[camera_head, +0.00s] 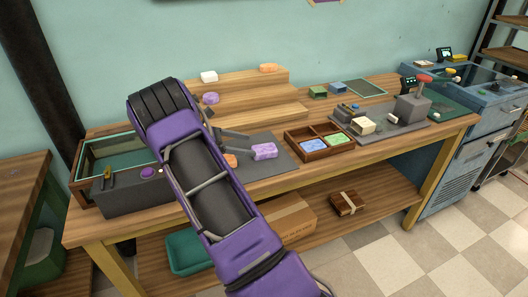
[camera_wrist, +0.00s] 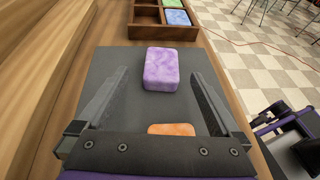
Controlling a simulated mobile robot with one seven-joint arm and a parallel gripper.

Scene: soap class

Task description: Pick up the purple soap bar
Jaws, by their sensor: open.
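A purple soap bar (camera_head: 264,151) lies on a dark grey mat (camera_head: 284,161) on the workbench. In the wrist view the purple soap bar (camera_wrist: 161,69) lies just beyond my fingertips, roughly midway between their lines. My gripper (camera_wrist: 158,75) is open and empty, with its two dark fingers spread to either side over the mat (camera_wrist: 105,59). An orange soap bar (camera_wrist: 171,129) lies closer to my palm, partly hidden by it. In the head view my purple arm covers part of the mat, and my gripper (camera_head: 250,142) reaches toward the purple soap.
A wooden divided tray (camera_head: 305,154) with blue and green soaps stands right of the mat. Another purple soap (camera_head: 210,98), a white soap (camera_head: 209,77) and an orange soap (camera_head: 268,68) sit on the wooden steps behind. A grey box (camera_head: 125,194) stands left of my arm.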

